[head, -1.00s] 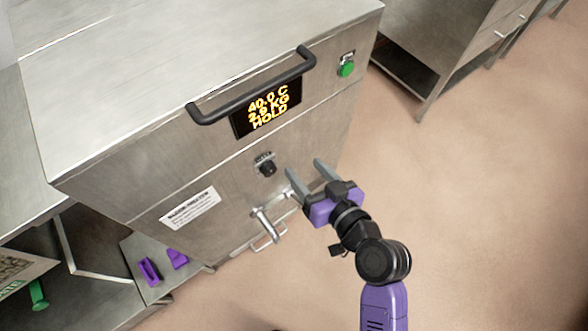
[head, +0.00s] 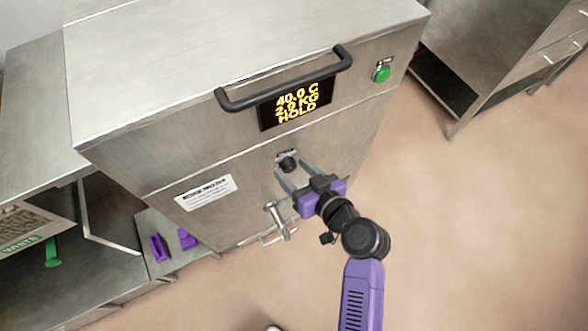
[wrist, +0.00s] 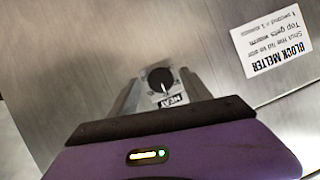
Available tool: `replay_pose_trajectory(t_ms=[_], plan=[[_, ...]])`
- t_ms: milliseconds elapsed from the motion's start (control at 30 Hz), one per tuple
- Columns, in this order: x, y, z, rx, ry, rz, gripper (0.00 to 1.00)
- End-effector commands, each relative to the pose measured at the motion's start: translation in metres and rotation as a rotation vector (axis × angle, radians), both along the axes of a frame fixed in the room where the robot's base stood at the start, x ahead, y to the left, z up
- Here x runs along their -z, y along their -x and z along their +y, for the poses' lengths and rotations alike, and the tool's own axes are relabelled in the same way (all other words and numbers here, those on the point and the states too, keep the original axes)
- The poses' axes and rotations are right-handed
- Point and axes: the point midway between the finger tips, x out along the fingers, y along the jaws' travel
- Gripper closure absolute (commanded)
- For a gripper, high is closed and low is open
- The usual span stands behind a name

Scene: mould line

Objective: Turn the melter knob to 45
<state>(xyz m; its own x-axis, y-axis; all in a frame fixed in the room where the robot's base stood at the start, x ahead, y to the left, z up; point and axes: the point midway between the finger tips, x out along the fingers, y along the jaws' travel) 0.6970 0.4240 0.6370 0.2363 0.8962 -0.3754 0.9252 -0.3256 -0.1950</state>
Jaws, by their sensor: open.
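The melter (head: 150,150) is a steel cabinet with a dark display (head: 296,103) reading 40.0 C, 2.9 KG, HOLD. Its black round knob (head: 288,164) sits on the front below the display. In the wrist view the knob (wrist: 159,79) shows a white pointer line and a HEAT label beside it. My gripper (head: 294,171) is open, its two fingers pointing at the front with the knob between or just beyond their tips. In the wrist view the fingers (wrist: 159,93) lie on either side of the knob. I cannot tell whether they touch it.
A black bar handle (head: 285,82) juts out above the display. A green button (head: 381,74) is at the upper right. A metal tap (head: 278,220) sticks out just below my gripper. Purple pieces (head: 158,248) lie on a low shelf at the left. Floor at the right is clear.

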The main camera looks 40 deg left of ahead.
Motion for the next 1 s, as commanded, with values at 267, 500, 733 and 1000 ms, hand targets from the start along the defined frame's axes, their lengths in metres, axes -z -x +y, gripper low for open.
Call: replay_pose_trajectory(t_ms=[267, 500, 733, 1000], plan=[[0.0006, -0.0008, 0.0017, 0.001, 0.0, 0.0, 0.43], [0.0006, -0.0007, 0.0015, 0.001, 0.0, 0.0, 0.88], [0.001, -0.0007, 0.0013, 0.001, -0.001, 0.005, 1.0], [0.0029, -0.0018, 0.0006, 0.002, -0.034, 0.082, 1.0]])
